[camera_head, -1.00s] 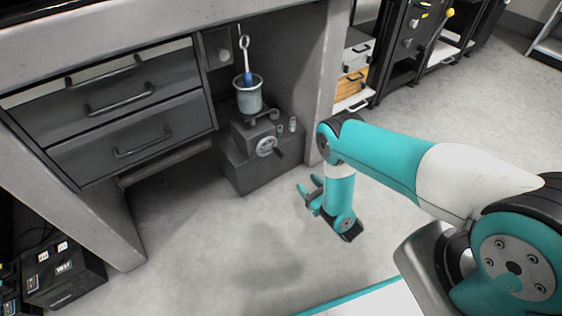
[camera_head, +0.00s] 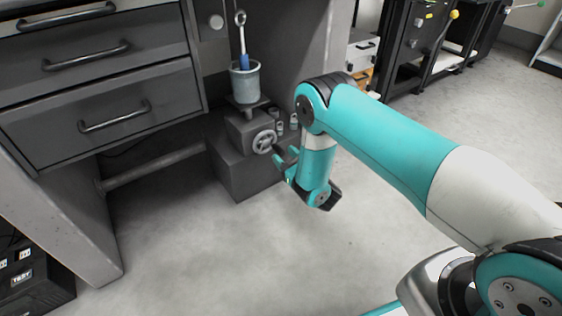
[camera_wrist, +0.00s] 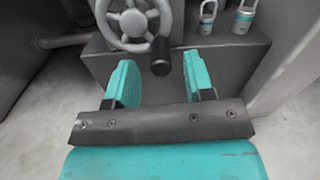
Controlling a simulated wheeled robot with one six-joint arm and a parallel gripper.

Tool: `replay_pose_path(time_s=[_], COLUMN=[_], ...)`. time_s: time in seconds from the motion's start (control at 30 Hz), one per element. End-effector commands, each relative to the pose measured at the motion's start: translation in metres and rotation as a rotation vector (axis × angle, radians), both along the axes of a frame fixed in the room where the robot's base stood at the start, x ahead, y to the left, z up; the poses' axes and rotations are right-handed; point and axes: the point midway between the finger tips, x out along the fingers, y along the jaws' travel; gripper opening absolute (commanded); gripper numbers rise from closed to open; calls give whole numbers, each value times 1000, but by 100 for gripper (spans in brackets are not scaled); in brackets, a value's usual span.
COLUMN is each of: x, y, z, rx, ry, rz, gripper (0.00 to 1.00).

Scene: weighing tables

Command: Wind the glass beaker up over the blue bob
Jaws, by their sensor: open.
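The glass beaker (camera_head: 245,84) stands upright on the small plate of a dark lift stand (camera_head: 238,133) under the bench. The blue bob (camera_head: 244,62) hangs from a hook at the beaker's mouth; I cannot tell how far its tip is inside. The stand's grey handwheel (camera_head: 264,142) faces me and also shows in the wrist view (camera_wrist: 133,20). Its black crank handle (camera_wrist: 161,57) points towards me, between the line of my fingers. My gripper (camera_wrist: 161,78) is open and empty, with a finger on each side of the handle and no contact visible.
Small metal weights (camera_head: 287,124) stand on the block right of the wheel, and show in the wrist view (camera_wrist: 243,17). A drawer unit (camera_head: 98,100) is at left and the bench's side panel (camera_head: 322,60) at right. The floor in front is clear.

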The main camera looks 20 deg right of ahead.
Motion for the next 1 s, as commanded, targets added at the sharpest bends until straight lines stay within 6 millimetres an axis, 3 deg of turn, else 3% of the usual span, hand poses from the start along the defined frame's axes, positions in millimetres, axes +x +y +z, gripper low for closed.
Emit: replay_pose_path(time_s=[0.03,0.3,0.7,0.9,1.0], x=[3,19,22,22,22], y=[1,6,7,7,7], z=[-7,-3,0,-1,-1], rx=[-4,-1,-1,0,0], ry=[4,4,3,3,3], rz=[4,0,-3,-2,-2], gripper=[49,49,49,3,0])
